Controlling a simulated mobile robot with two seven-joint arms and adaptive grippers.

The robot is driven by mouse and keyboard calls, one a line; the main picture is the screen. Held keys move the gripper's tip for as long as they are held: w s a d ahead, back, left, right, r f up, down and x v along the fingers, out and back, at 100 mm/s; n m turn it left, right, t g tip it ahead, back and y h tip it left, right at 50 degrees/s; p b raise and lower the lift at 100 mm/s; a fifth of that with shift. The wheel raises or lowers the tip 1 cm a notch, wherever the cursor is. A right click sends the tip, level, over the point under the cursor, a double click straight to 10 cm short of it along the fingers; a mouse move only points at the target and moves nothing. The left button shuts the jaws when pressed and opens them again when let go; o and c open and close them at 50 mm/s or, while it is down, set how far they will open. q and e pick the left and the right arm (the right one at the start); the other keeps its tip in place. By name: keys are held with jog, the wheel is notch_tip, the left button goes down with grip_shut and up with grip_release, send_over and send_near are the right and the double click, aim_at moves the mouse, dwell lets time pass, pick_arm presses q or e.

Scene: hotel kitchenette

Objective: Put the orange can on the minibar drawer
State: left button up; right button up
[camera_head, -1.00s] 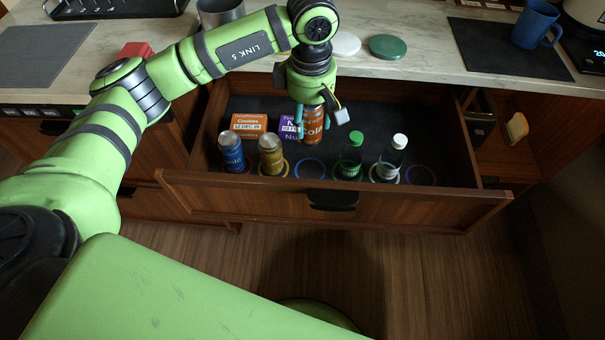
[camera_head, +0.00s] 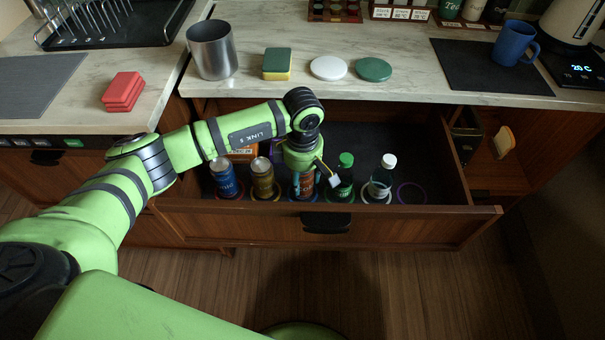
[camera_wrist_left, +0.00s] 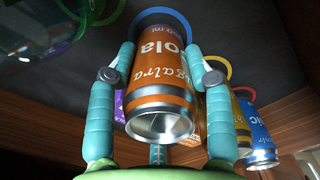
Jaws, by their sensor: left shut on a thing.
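The orange can (camera_head: 306,184) is in the open minibar drawer (camera_head: 400,229), in the front row between a gold can (camera_head: 263,178) and a green-capped bottle (camera_head: 344,178). My left gripper (camera_head: 304,191) is above it with its fingers shut around its sides. In the left wrist view the orange can (camera_wrist_left: 160,80) sits between the two teal fingers, its silver end towards the camera. A blue ring (camera_wrist_left: 163,12) shows beyond its far end. I cannot tell whether the can touches the drawer floor. My right gripper is not in view.
A blue can (camera_head: 225,180) stands left of the gold can, and a white-capped bottle (camera_head: 382,177) stands right of the green-capped one. A purple ring (camera_head: 411,194) at the right is empty. The counter above holds a metal cup (camera_head: 212,50), sponge (camera_head: 277,64) and coasters (camera_head: 373,69).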

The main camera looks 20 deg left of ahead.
pick_arm(q)
jog(key=shift+f, duration=0.15)
jog(key=o, duration=1.4)
jog(key=shift+c, duration=0.2)
jog(key=shift+r, duration=0.6)
notch_tip(320, 180, up, 11)
jog(key=shift+r+b, duration=0.15)
jog(key=shift+b, duration=0.9)
